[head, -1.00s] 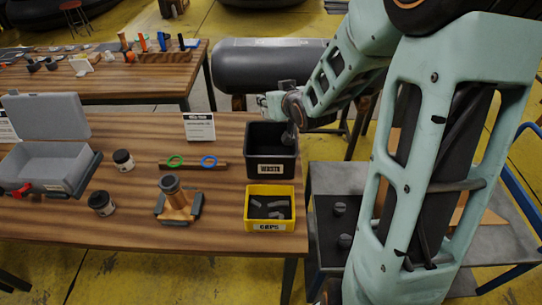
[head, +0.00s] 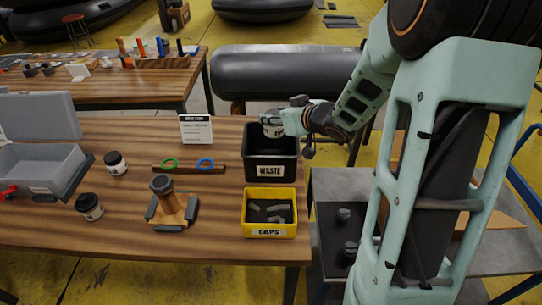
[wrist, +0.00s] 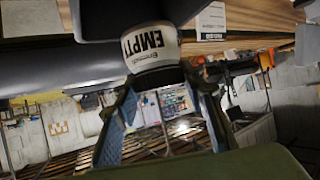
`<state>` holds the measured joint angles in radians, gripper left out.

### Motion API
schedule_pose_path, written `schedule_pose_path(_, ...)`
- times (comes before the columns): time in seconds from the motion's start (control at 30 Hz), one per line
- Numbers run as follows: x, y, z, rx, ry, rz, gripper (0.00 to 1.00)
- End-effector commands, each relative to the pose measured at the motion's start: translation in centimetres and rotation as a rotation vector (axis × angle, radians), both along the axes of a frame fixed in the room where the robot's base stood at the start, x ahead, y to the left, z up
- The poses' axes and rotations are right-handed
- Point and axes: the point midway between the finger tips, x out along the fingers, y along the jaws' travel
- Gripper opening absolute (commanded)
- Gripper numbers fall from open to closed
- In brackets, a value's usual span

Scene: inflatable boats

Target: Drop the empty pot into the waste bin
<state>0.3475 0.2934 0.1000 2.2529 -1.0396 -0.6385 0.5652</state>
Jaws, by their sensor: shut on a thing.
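The empty pot (head: 271,126), a white-labelled pot, is at the mouth of the black waste bin (head: 270,171), towards its back. In the wrist view the pot (wrist: 150,48) shows "EMPTY" on its label and is tilted. My gripper (head: 283,122) comes in from the right over the bin and is shut on the pot. In the wrist view its fingers (wrist: 160,76) meet the pot's near end. The bin's floor is in shadow. I cannot tell whether the pot touches the bin wall.
A yellow caps bin (head: 270,235) stands in front of the waste bin. Two dark pots (head: 115,163) (head: 89,206), a wooden stand (head: 171,205), a rail with green and blue rings (head: 188,168) and an open grey case (head: 38,170) are to the left. A sign (head: 196,129) stands behind.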

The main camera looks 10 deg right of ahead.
Motion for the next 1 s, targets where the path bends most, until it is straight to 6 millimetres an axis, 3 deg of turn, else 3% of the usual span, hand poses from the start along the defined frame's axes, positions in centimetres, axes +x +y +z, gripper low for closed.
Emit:
schedule_pose_path(0.43, 0.0, 0.0, -4.8, 0.0, -0.001, -0.001, 0.13)
schedule_pose_path(0.87, 0.0, 0.0, -5.3, 0.0, -0.001, -0.001, 0.13)
schedule_pose_path(0.9, 0.0, 0.0, -5.3, 0.0, -0.001, -0.001, 0.42)
schedule_pose_path(1.0, 0.0, 0.0, -5.3, 0.0, -0.001, -0.001, 0.53)
